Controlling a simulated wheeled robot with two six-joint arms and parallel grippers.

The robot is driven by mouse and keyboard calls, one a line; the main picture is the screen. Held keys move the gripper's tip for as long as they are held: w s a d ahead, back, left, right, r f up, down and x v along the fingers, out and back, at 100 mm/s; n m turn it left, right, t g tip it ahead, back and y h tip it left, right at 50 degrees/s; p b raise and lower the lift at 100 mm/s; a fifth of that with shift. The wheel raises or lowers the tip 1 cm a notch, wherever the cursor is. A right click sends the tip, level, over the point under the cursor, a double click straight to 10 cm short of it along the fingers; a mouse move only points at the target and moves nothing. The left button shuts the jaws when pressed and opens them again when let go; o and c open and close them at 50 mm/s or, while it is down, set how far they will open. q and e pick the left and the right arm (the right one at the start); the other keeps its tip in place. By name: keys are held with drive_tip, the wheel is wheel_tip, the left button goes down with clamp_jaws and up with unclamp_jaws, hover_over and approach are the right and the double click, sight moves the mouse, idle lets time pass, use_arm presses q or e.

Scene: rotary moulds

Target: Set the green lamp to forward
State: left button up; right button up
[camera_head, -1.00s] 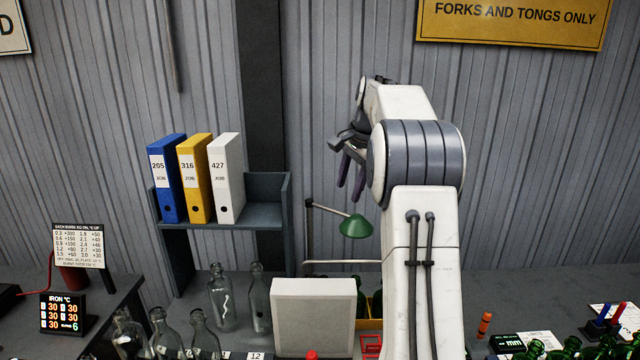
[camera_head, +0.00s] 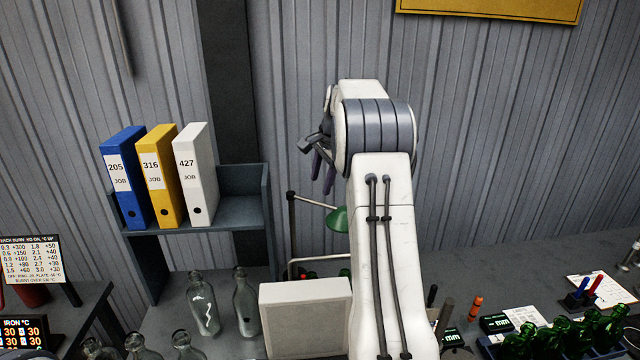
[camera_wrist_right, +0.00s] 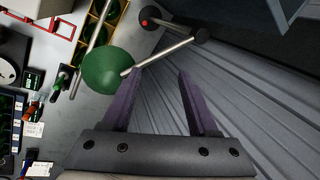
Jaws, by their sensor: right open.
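The green lamp has a green cone shade (camera_head: 338,218) on a thin arm from an upright post beside the shelf. My right arm covers the shade's right edge in the head view. In the right wrist view the shade (camera_wrist_right: 105,72) is left of the fingers, and its thin rod crosses just beyond the left fingertip; I cannot tell whether they touch. My right gripper (camera_head: 323,176) is open above the lamp arm, with purple fingers pointing down. Its fingers also show in the right wrist view (camera_wrist_right: 160,76), with nothing between them. My left gripper is out of view.
A grey shelf (camera_head: 240,212) with blue, yellow and white binders stands to the left. Clear bottles (camera_head: 204,305) and a pale box (camera_head: 305,318) are in front. Green bottles (camera_head: 560,338) stand at the right. The corrugated wall is close behind.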

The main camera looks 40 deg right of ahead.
drive_tip(key=shift+x, duration=1.35)
drive_tip(key=shift+s, duration=0.1)
clamp_jaws()
drive_tip(key=shift+d, duration=0.1)
